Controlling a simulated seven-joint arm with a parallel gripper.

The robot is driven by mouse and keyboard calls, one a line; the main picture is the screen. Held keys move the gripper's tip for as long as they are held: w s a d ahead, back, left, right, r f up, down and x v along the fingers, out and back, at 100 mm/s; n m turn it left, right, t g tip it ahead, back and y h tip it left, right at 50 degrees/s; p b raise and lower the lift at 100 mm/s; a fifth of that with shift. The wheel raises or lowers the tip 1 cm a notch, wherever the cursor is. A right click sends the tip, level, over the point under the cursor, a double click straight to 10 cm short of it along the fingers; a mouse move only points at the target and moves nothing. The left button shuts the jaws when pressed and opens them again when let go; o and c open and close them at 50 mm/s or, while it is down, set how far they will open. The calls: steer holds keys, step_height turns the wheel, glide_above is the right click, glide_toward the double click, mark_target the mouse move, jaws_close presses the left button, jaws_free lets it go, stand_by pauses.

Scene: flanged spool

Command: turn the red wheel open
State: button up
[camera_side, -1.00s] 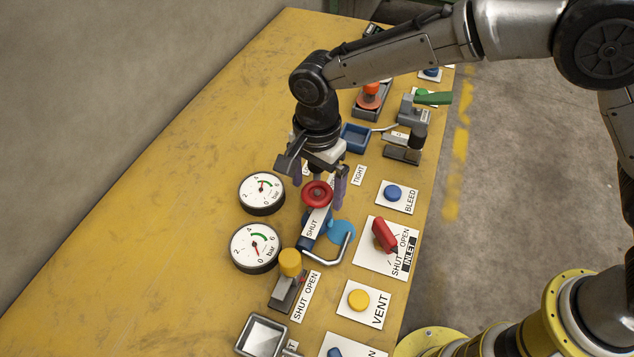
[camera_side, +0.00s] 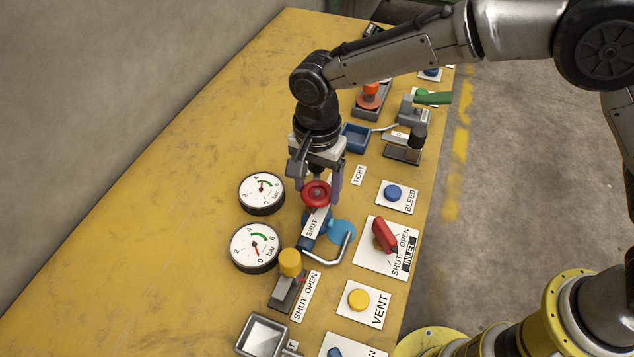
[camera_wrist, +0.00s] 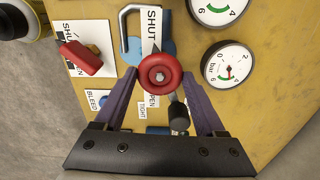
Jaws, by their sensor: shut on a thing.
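The red wheel (camera_side: 316,193) is a small round handwheel on a blue valve body (camera_side: 312,240), with a white SHUT plate (camera_side: 314,224) beside it. My gripper (camera_side: 319,188) is over the wheel, with one purple-grey finger on each side of it, and is shut on its rim. In the wrist view the wheel (camera_wrist: 159,74) sits between the two fingertips (camera_wrist: 158,80). Part of an OPEN label shows behind it, partly covered by the wheel and a finger.
Two pressure gauges (camera_side: 261,193) stand close on the left. A bent metal handle (camera_side: 338,250) and a yellow-topped lever (camera_side: 290,263) are in front. A red INLET lever (camera_side: 384,236) and a blue BLEED button (camera_side: 393,193) lie to the right. The yellow bench (camera_side: 150,220) is clear at left.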

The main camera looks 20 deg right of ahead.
steer(key=n, duration=0.4)
steer(key=shift+n, duration=0.3)
steer(key=n, duration=0.4)
steer(key=shift+n, duration=0.3)
steer(key=n, duration=0.3)
steer(key=shift+n, duration=0.3)
steer(key=n, duration=0.4)
steer(key=shift+n, duration=0.3)
steer(key=n, duration=0.3)
steer(key=shift+n, duration=0.3)
steer(key=n, duration=0.4)
steer(key=shift+r, duration=0.1)
steer(key=n, duration=0.5)
steer(key=shift+n, duration=1.8)
